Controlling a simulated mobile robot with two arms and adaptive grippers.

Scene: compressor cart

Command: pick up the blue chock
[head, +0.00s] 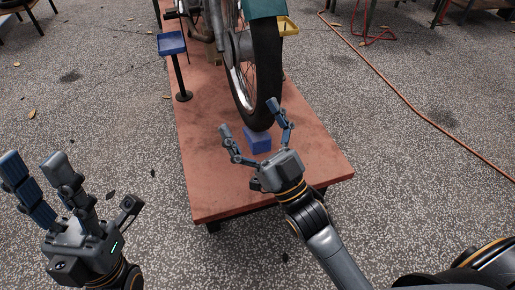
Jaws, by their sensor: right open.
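The blue chock (259,145) is a small block on the red-brown cart platform (230,199). It sits at the front foot of the black tire (266,75), touching or nearly touching it. My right gripper (250,119) is open, its two fingers spread on either side of the chock, with the palm on the near side. I cannot tell how high the fingers are above the platform. My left gripper (40,178) is off to the left of the cart, over the floor; its fingers look spread apart with nothing between them.
A blue tray on a black post (172,43) stands on the platform's left edge. A yellow tray (287,26) is right of the wheel. An orange hose (390,87) crosses the speckled floor at right. The platform's front is mostly clear.

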